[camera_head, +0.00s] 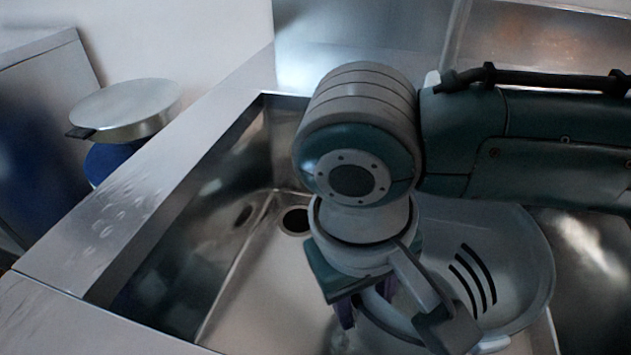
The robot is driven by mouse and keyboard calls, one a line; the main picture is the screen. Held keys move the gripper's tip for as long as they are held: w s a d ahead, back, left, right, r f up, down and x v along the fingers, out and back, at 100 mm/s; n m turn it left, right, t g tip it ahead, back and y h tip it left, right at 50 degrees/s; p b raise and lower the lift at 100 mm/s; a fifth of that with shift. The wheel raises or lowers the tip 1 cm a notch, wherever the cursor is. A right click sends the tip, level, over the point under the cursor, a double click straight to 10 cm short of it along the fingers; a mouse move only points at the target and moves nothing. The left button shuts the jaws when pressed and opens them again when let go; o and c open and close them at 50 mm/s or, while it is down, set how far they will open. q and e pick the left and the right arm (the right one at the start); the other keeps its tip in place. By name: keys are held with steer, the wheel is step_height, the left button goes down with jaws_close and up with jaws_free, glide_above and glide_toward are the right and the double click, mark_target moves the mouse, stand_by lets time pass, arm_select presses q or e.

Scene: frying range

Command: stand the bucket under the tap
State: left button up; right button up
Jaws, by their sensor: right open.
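A pale grey, rounded vessel with dark curved slits or stripes, which looks like the bucket (520,265), is at the right side of the steel sink (265,300). My right gripper (395,322) points down at the near left part of the bucket, with its jaws open. My wrist and forearm hide the bucket's far left side, and the picture's lower edge cuts off the near part. I cannot tell whether the fingers touch the bucket. No tap can be made out. My left gripper is not in view.
The sink's drain hole (296,220) shows left of my wrist, and the sink floor around it is clear. The steel rim (130,215) runs along the left. Beyond it stands a round bin with a metal lid (125,105), beside a steel cabinet (40,110).

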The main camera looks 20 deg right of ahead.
step_height(320, 180, up, 12)
steer(key=a+p, duration=0.1)
steer(key=p, duration=0.2)
steer(key=shift+a+p, duration=0.3)
steer(key=shift+a, duration=0.05)
steer(key=shift+s+f, duration=0.1)
